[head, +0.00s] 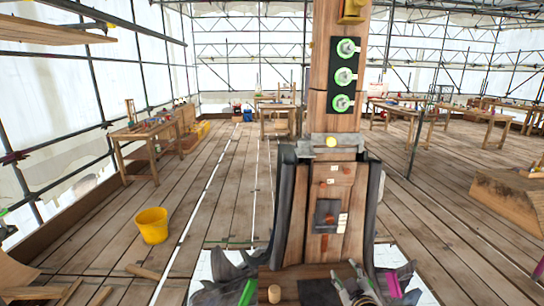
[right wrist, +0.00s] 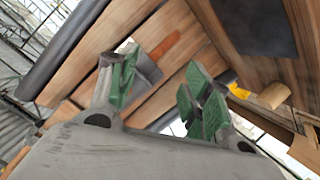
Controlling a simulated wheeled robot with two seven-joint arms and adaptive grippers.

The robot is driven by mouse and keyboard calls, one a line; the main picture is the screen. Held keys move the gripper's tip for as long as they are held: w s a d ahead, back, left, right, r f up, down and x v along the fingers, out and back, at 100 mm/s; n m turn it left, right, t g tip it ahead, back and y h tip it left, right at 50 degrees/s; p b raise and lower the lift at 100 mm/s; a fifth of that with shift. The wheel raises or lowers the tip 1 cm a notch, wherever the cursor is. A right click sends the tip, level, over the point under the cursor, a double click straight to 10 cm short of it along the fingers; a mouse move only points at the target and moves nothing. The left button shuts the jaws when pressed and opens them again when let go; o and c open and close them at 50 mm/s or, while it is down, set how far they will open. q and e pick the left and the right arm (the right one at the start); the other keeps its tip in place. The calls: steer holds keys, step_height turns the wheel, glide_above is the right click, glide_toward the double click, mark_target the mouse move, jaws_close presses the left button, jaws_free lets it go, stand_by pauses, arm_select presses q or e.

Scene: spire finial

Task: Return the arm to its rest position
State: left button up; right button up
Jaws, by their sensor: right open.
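My right gripper (head: 353,286) is low in the head view, at the right of the ledge at the foot of the wooden spire post (head: 325,110). In the right wrist view its two green-padded fingers (right wrist: 163,92) are spread, with nothing held between them. Wooden boards lie behind them. A short round wooden peg (head: 274,294) stands on the ledge, apart from the gripper; a peg also shows in the right wrist view (right wrist: 273,96). I cannot make out my left gripper in the head view.
The post carries three green round fittings (head: 343,76) and a dark plate (head: 327,215) low down. A dark mat (head: 318,292) lies on the ledge beside the right gripper. A yellow bucket (head: 151,225) stands on the plank floor at left. Workbenches (head: 150,150) stand farther back.

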steer(key=s+f+m+g, duration=0.2)
steer(key=s+f+g, duration=0.35)
steer(key=s, duration=0.75)
steer(key=s+f+m+g, duration=0.2)
steer(key=s+f+g, duration=0.35)
steer(key=s, duration=0.65)
step_height(320, 180, down, 34)
steer(key=s+g, duration=0.1)
steer(key=s, duration=0.2)
steer(key=s+d+f+g, duration=0.1)
steer(key=s+d+f, duration=0.2)
steer(key=s+f, duration=1.6)
steer(key=s, duration=0.2)
steer(key=shift+s+d, duration=0.15)
steer(key=shift+s, duration=0.25)
